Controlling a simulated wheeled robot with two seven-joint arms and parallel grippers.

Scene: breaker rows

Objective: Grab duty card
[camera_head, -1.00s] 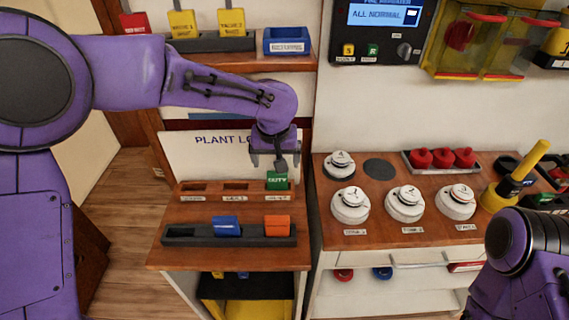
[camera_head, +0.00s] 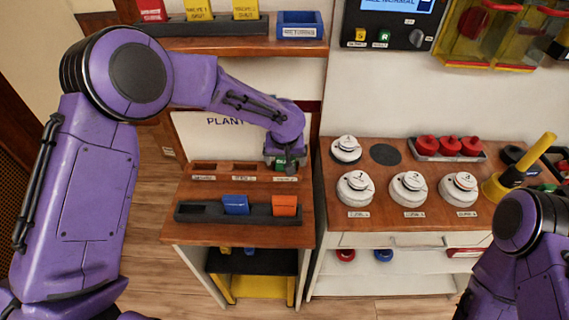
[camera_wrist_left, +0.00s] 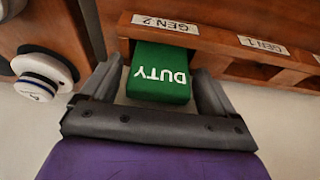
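The green duty card (camera_wrist_left: 158,76) stands in the slot labelled GEN 2 of a wooden rack (camera_wrist_left: 222,46), its white DUTY lettering upside down in the left wrist view. My left gripper (camera_head: 287,166) is over the card, one finger on each side. It looks open, with narrow gaps between fingers and card. In the head view the gripper hides most of the card; only a bit of green (camera_head: 287,178) shows. My right gripper is out of view; only the right arm shows at lower right.
A dark tray (camera_head: 262,216) with a blue card (camera_head: 236,204) and an orange card (camera_head: 285,205) lies in front of the rack. White round detectors (camera_head: 409,189) stand on the bench to the right. A shelf with a blue returns bin (camera_head: 299,25) is above.

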